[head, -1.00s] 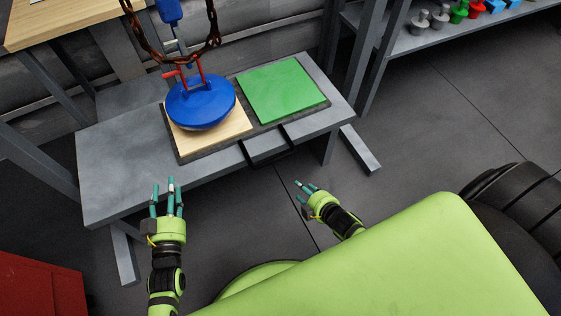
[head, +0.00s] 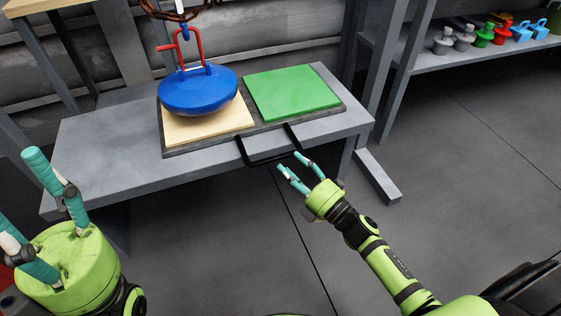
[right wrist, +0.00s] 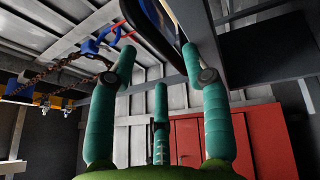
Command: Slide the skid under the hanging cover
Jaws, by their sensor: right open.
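The skid (head: 258,128) is a flat dark board on a grey bench. It bears a pale wooden pad on the left and a green pad (head: 293,92) on the right, with a black handle (head: 270,161) jutting past the bench's front edge. The blue domed cover (head: 198,92), with a red frame on top, hangs over the wooden pad; I cannot tell whether they touch. My right gripper (head: 292,166) is open and empty just in front of the handle. A dark bar, likely the handle, shows between its fingers in the right wrist view (right wrist: 150,25). My left gripper (head: 30,195) is open and empty at lower left.
The grey bench (head: 100,150) has bare top left of the skid. Its legs stand below, one foot (head: 378,178) reaching forward on the right. A shelf (head: 440,62) with several coloured parts is at back right. A chain (head: 180,12) hangs above the cover.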

